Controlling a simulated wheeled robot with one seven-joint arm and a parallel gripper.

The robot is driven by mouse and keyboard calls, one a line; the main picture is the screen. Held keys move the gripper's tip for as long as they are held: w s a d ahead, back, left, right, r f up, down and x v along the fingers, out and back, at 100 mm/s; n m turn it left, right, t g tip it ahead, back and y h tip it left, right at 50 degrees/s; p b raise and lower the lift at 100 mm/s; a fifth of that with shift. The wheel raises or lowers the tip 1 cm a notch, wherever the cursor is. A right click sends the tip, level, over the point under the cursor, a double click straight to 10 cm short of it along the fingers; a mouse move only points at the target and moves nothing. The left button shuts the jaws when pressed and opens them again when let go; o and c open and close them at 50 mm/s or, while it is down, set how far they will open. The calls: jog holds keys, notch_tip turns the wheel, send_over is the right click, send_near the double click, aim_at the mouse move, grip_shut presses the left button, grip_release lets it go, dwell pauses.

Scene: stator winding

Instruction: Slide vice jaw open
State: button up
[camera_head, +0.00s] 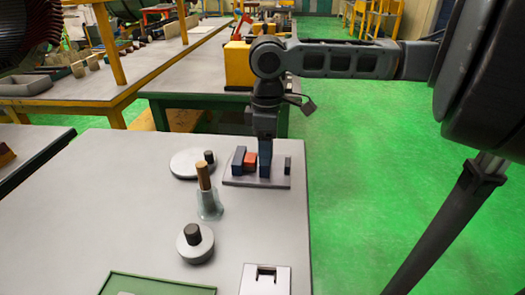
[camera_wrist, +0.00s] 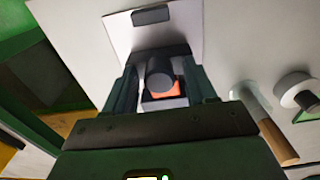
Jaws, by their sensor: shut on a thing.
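The vice sits on a grey base plate (camera_head: 232,181) near the far right corner of the light table. It has a dark blue jaw (camera_head: 238,160) on the left, a red-orange block (camera_head: 250,160) beside it, and a second blue upright by my gripper (camera_head: 265,150). My gripper points down and is shut on this vice jaw. In the wrist view, the dark jaw (camera_wrist: 160,52) shows between my two fingers, with a round dark cylinder (camera_wrist: 161,78) and the orange block (camera_wrist: 163,94) nearer. The jaw's lower part is partly hidden by the fingers.
A small dark post (camera_head: 287,165) stands at the plate's right end. A round disc (camera_head: 186,163), a brown rod in a pale holder (camera_head: 208,204) and a capped disc (camera_head: 195,246) stand left and front. A white block (camera_head: 265,282) and green tray (camera_head: 150,285) lie in front.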

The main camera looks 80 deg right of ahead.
jog(key=shift+s+d+f, duration=0.1)
jog(key=shift+s+f, duration=0.35)
jog(key=shift+s, duration=0.3)
jog(key=o, duration=0.3)
jog(key=shift+s, duration=0.1)
jog(key=shift+o, duration=0.2)
jog(key=shift+r, duration=0.1)
notch_tip(320, 180, up, 6)
jog(key=p, duration=0.5)
jog(key=shift+r+p, duration=0.2)
jog(key=shift+p, duration=0.15)
